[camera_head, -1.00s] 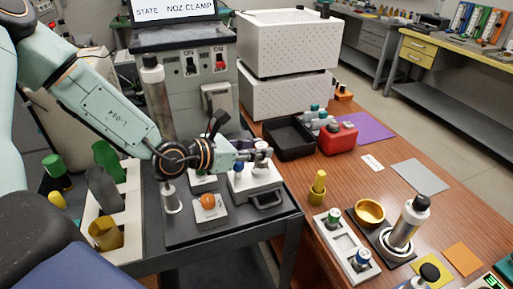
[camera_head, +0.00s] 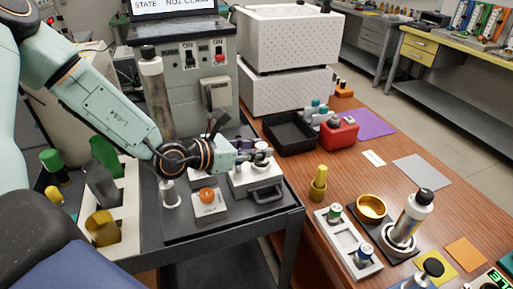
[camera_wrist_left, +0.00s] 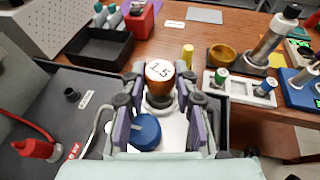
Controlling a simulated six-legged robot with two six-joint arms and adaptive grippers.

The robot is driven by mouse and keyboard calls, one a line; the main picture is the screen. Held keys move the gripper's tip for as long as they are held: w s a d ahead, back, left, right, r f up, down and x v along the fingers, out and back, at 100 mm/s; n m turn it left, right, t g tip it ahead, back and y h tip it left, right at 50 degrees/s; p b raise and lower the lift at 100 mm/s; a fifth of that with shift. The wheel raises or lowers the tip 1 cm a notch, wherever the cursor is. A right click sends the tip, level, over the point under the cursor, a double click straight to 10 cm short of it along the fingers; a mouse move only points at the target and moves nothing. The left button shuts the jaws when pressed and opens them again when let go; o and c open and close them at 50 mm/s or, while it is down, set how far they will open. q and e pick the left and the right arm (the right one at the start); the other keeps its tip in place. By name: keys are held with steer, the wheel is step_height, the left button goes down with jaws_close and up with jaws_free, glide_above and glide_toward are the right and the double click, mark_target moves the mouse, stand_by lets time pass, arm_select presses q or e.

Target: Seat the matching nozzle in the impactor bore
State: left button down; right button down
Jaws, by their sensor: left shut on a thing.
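My left gripper (camera_head: 262,160) is shut on a nozzle with a copper-orange band (camera_wrist_left: 159,74) and a white top marked 1.5, which stands upright between the fingers in the left wrist view. Below it a grey round collar (camera_wrist_left: 158,102) shows on the white impactor block (camera_head: 262,183). I cannot tell whether the nozzle is down in the bore or just above it, since the fingers hide the join. A white rack (camera_head: 346,237) on the wooden table holds a green-banded nozzle (camera_head: 335,212) and a blue-banded nozzle (camera_head: 363,254). My right gripper is not in view.
An orange knob (camera_head: 207,195) on a white plate stands beside the block. A blue round part (camera_wrist_left: 146,131) lies between the fingers' bases. A brass bowl (camera_head: 371,208), yellow peg (camera_head: 319,183) and silver cylinder (camera_head: 411,217) stand right. The switch panel (camera_head: 190,65) rises behind.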

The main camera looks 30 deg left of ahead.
arm_select(q)
steer(key=shift+f, duration=0.25)
steer(key=c, duration=1.2)
jaws_free()
steer(key=shift+o, duration=1.3)
steer(key=shift+r, duration=5.05)
steer(key=shift+s, duration=0.1)
